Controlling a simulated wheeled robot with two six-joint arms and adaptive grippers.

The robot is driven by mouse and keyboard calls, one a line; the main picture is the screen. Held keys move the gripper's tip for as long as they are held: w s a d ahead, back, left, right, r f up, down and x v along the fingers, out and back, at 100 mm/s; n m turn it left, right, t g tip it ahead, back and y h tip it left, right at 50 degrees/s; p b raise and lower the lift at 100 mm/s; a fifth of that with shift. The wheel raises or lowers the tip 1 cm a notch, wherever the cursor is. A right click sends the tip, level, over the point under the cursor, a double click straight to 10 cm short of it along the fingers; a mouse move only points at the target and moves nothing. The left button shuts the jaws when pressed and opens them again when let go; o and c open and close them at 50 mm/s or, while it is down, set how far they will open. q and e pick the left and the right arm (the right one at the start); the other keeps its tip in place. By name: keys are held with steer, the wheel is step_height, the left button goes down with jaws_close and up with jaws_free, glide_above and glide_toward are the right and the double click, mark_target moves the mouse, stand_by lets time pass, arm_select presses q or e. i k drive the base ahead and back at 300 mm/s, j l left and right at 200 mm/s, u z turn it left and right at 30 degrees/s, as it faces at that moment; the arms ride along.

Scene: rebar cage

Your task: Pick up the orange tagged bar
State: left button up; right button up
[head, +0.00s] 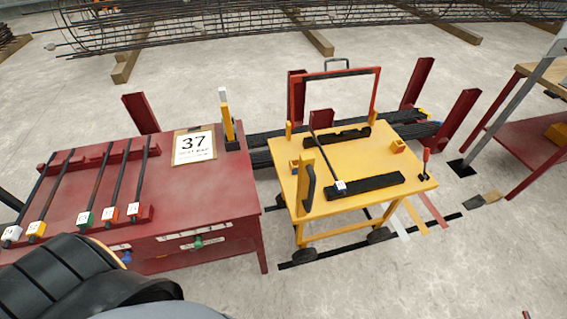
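Several dark bars with coloured end tags lie side by side across red racks on the red table (215,190). One tag is yellow-orange (37,230) and another is a redder orange (109,214); I cannot tell for sure which is the orange one. White (11,235), green (85,218) and red (133,210) tags are on the neighbouring bars. A dark part of my own arm fills the lower left corner, close to the table's front. Neither gripper's fingers show.
A yellow cart (365,165) stands right of the table, carrying black holders and a bar with a blue-white tag (340,186). Red posts (418,82) surround black bars behind the cart. The front right floor is mostly clear.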

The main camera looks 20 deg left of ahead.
mark_target(110, 215)
steer(key=u, duration=2.25)
steer(key=i+j, duration=0.1)
steer(key=j, duration=0.2)
steer(key=i+j, duration=0.1)
steer(key=j, duration=0.25)
steer(key=i+j, duration=0.15)
steer(key=j, duration=0.15)
